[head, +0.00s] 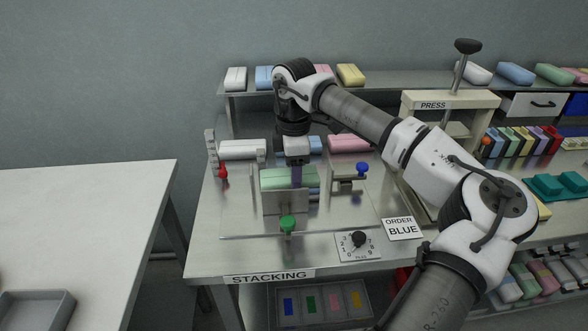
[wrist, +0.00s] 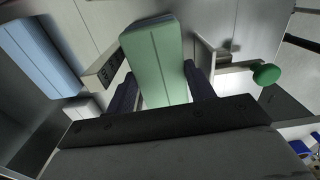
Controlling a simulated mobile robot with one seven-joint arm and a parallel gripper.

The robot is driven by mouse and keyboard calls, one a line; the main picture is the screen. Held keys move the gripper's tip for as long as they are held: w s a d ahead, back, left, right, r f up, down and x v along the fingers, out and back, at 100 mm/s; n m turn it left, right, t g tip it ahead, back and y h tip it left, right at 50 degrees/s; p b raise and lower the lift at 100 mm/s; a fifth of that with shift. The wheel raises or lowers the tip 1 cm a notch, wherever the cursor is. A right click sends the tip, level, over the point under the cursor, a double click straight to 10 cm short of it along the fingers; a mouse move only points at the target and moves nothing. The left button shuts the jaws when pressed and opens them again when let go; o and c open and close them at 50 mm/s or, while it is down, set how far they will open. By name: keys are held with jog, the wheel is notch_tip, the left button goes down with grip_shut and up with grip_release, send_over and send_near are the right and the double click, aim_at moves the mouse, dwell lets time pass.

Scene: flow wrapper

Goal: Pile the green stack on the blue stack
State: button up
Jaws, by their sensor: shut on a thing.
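The green stack (head: 275,180) is a pale green block with lengthwise seams, behind an upright metal plate with a green knob (head: 288,224). My gripper (head: 297,178) points down over it and is shut on it. In the wrist view the green stack (wrist: 153,58) lies between the two dark fingers of my gripper (wrist: 162,92). I cannot tell whether it touches the surface below. The blue stack (head: 316,145) lies farther back, partly hidden by my wrist. In the wrist view a light blue stack (wrist: 40,55) shows at the left, apart from the green one.
A white stack (head: 242,149) near a red knob (head: 222,172) is at the left, and a pink stack (head: 349,143) at the back right. A blue-knobbed metal fixture (head: 362,169) stands right of my gripper. The sign (head: 400,228) reads ORDER BLUE. The front of the table is mostly clear.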

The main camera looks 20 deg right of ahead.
jog(key=o, duration=1)
jog(key=shift+o, duration=0.2)
notch_tip(320, 180, up, 14)
jog(key=shift+b, duration=0.35)
jog(key=shift+s+f, duration=0.1)
jog(key=shift+f, duration=0.1)
